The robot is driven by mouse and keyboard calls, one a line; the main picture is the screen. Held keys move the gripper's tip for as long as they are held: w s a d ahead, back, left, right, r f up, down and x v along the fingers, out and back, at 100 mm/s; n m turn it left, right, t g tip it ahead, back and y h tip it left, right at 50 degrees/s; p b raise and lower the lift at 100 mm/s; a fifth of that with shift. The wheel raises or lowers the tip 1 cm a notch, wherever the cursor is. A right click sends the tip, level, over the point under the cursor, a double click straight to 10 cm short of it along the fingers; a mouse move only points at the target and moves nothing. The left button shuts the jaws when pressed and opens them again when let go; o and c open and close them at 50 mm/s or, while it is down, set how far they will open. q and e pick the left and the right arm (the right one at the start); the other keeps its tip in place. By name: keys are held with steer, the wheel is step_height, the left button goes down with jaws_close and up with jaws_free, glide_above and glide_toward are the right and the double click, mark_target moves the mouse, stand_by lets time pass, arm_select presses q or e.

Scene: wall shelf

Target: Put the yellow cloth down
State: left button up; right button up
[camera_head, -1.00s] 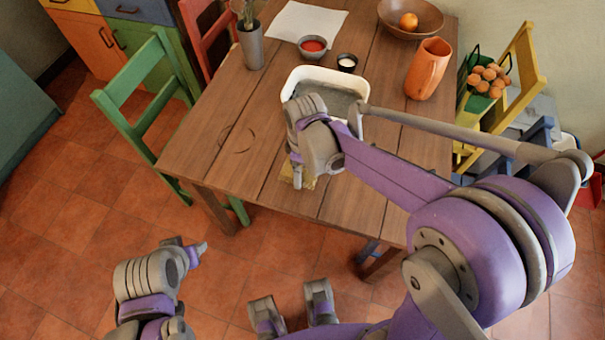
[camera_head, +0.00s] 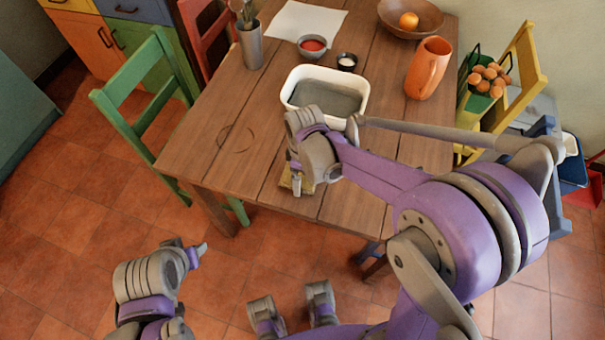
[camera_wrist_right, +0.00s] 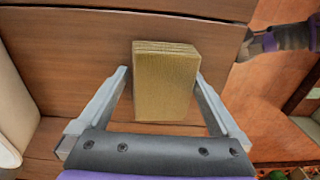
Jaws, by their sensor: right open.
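The yellow cloth (camera_wrist_right: 165,80) is a folded, thick block lying on the wooden table near its front edge. In the head view only a bit of the cloth (camera_head: 308,187) shows under my right gripper (camera_head: 297,186).
A white basin (camera_head: 291,84) with grey contents stands just behind my right wrist. A red-filled bowl (camera_head: 312,46), a small dark cup (camera_head: 347,62) and an orange jug (camera_head: 428,68) stand farther back. The table's left front (camera_head: 215,165) is clear. A green chair (camera_head: 135,90) stands left.

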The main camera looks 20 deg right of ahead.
step_height(320, 180, up, 12)
steer(key=p, duration=0.2)
steer(key=s+d+f+m+t, duration=0.1)
steer(key=s+d+m+t, duration=0.1)
steer(key=s+m, duration=0.3)
steer(key=s+d+f+m+t, duration=0.1)
steer(key=s+d+m+t, duration=0.2)
steer(key=s+m, duration=0.3)
steer(key=s+d, duration=0.1)
steer(key=s, duration=0.3)
steer(key=shift+f, duration=0.25)
steer(key=r+p, duration=0.2)
steer(key=w+r+p, duration=0.1)
steer(key=r+p, duration=0.1)
steer(key=r, duration=0.1)
steer(key=shift+w+r, duration=0.1)
